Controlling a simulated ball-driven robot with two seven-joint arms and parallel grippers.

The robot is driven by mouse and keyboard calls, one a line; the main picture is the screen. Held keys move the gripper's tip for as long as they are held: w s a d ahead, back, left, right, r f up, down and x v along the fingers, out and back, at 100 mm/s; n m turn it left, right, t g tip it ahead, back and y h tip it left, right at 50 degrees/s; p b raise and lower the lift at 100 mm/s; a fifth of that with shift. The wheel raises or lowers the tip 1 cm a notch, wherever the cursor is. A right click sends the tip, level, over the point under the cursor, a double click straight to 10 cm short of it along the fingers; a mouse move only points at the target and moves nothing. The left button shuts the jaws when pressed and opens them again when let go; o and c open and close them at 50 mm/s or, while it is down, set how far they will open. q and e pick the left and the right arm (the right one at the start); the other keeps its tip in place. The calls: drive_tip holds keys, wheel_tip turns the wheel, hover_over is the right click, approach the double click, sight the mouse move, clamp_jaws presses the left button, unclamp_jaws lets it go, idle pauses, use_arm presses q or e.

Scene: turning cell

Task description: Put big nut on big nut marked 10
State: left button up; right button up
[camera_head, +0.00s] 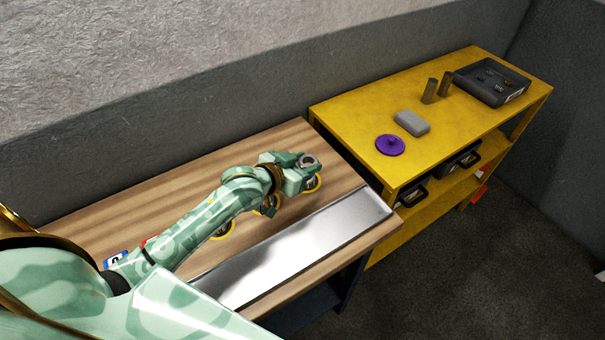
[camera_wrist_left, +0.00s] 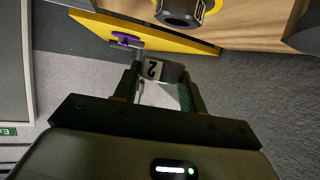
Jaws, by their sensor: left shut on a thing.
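My left gripper (camera_head: 304,167) is shut on a grey big nut (camera_head: 309,160) above the wooden bench. In the left wrist view the nut (camera_wrist_left: 165,72) sits between the two fingers and bears a white label that seems to read 2. No mark reading 10 is legible. My right gripper is not in view.
More yellow-ringed places (camera_head: 222,231) lie partly hidden under my left arm. A metal strip (camera_head: 300,245) runs along the bench front. The yellow shelf (camera_head: 350,112) at right carries a purple lid (camera_head: 390,145), a grey block (camera_head: 412,122), two upright cylinders (camera_head: 430,91) and a dark tray (camera_head: 515,96).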

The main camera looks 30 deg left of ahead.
use_arm(q)
drive_tip(key=f, duration=0.1)
drive_tip(key=f+b, duration=0.1)
drive_tip(key=f, duration=0.2)
drive_tip(key=shift+w+a+b, duration=0.15)
drive_tip(key=shift+a+b, duration=0.15)
drive_tip(key=shift+r, duration=0.1)
drive_tip(key=o, duration=1.1)
drive_tip(key=shift+s+r, duration=0.1)
drive_tip(key=shift+s, duration=0.2)
drive_tip(key=p+v, duration=0.3)
drive_tip(key=v, duration=0.8)
drive_tip(key=shift+s+a+r, duration=0.1)
drive_tip(key=shift+r, duration=0.1)
